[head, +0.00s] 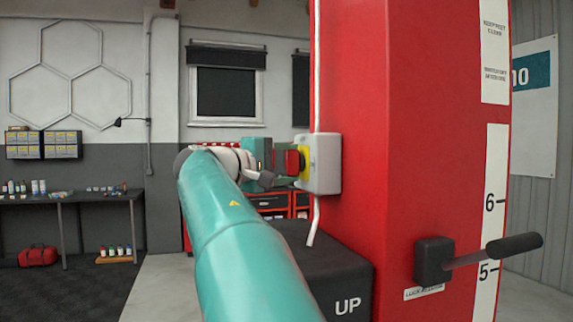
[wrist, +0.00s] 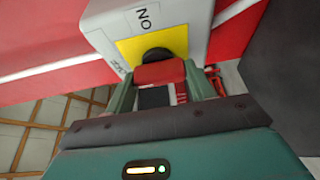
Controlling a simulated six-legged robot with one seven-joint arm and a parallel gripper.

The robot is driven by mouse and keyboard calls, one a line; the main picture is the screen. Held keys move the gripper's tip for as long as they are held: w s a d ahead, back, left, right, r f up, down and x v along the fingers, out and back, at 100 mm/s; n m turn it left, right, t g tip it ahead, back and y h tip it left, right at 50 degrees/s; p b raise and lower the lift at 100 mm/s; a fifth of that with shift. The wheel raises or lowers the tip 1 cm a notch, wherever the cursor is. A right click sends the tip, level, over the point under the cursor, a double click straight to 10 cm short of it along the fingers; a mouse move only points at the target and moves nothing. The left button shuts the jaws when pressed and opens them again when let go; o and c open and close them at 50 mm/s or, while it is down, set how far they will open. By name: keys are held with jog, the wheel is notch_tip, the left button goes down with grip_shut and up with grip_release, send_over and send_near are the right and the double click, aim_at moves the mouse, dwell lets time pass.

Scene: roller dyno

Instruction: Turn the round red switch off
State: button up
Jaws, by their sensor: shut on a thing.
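The round red switch (head: 292,162) sits on a yellow plate on a grey box (head: 323,163), which is fixed to the side of the red column. In the wrist view the red knob (wrist: 159,73) stands out from the yellow plate (wrist: 130,50), with a dark collar behind it. The word ON shows on the grey box (wrist: 190,22); another label beside the plate is too small to read surely. My gripper (wrist: 158,80) is shut on the red knob, one finger on each side. In the head view my gripper (head: 280,180) reaches the knob from the left, partly hidden by my arm.
The red column (head: 380,100) fills the right centre. A black lever (head: 480,258) juts out from it lower down. A dark box marked UP (head: 325,275) stands below the switch. A white cable (head: 317,80) runs along the column edge. A workbench (head: 70,197) stands far left.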

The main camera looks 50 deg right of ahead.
dwell(0.4)
jog(key=o, duration=1)
jog(key=shift+w+a, duration=0.1)
jog(key=a, duration=0.4)
jog(key=w+a, duration=0.1)
jog(key=a, duration=0.8)
jog(key=shift+w+a, duration=0.15)
jog(key=shift+a, duration=0.15)
